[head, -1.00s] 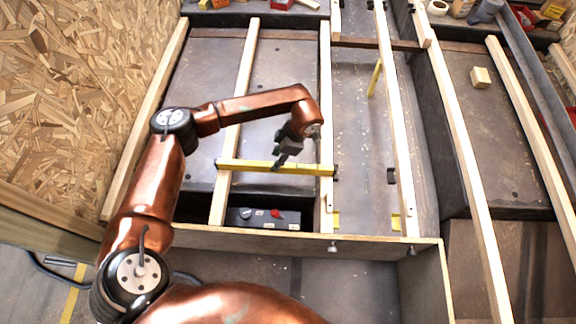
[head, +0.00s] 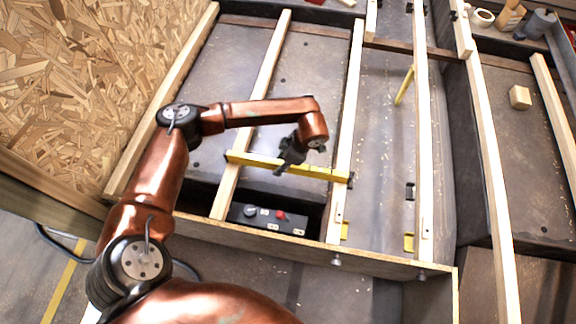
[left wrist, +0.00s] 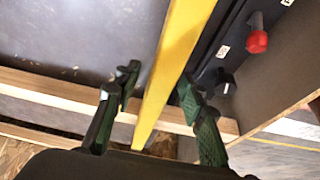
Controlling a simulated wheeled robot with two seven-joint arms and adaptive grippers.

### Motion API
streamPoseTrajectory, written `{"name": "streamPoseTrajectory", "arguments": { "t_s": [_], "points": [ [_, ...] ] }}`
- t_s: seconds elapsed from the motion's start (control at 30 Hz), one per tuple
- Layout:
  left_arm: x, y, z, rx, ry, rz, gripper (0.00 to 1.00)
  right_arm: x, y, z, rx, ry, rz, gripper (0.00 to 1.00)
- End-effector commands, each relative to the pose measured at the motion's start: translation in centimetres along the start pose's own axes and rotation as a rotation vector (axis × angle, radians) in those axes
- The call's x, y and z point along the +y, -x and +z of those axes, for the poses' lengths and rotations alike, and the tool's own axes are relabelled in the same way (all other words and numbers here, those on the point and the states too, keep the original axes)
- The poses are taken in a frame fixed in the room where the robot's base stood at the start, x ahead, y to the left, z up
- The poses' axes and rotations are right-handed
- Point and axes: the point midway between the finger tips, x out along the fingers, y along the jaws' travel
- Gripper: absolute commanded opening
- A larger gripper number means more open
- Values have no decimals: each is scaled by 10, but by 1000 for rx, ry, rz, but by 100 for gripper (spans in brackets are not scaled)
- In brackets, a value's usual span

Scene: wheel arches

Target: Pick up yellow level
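The yellow level (head: 318,172) is a long yellow bar lying across two wooden battens in the head view. In the left wrist view the yellow level (left wrist: 172,72) runs between the two fingers of my left gripper (left wrist: 158,100). The fingers are open, one on each side of the level, with a gap visible on the left side. In the head view my left gripper (head: 283,168) is at the middle of the level and hides part of it. I cannot tell how far the fingertips are above or below its top. My right gripper is not in view.
A black control box (head: 266,218) with a red knob sits just in front of the level. Wooden battens (head: 350,125) run along the bay. A thin yellow piece (head: 404,86) leans farther right, and a wood block (head: 520,97) lies at the right. An OSB wall (head: 85,80) stands left.

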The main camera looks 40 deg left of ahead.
Motion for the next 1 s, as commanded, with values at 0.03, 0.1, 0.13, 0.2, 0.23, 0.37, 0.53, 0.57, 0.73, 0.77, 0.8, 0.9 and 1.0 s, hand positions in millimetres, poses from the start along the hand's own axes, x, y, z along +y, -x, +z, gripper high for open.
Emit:
{"name": "streamPoseTrajectory", "arguments": {
  "t_s": [0.03, 0.1, 0.13, 0.2, 0.23, 0.37, 0.53, 0.57, 0.73, 0.77, 0.8, 0.9, 1.0],
  "points": [
    [0, 1, 0, -1, 0, 1, 38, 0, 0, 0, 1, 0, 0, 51],
    [0, 1, 0, -1, 0, 1, 38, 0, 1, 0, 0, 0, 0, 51],
    [0, 1, 0, -1, 0, 1, 37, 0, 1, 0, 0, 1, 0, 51],
    [0, 1, 0, -1, 0, 1, 32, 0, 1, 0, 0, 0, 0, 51],
    [0, 1, 0, -1, 0, 0, 30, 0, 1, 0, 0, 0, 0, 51],
    [0, 1, 0, 0, 0, 0, 21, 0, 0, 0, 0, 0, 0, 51],
    [0, 1, 0, 0, 0, 0, 9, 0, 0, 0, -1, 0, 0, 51],
    [0, 1, 0, 0, 0, 0, 7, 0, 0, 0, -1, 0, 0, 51],
    [0, 1, 0, 0, 0, 0, 0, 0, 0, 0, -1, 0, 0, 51],
    [0, 1, 0, 0, 0, 0, 0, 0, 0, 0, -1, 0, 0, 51],
    [0, 1, 0, 0, 0, 0, 0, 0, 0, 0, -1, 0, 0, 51],
    [0, 1, 0, 0, -1, 0, 0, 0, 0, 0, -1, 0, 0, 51],
    [0, 2, 0, -1, 0, 0, 0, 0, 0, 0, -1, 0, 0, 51]
  ]
}}
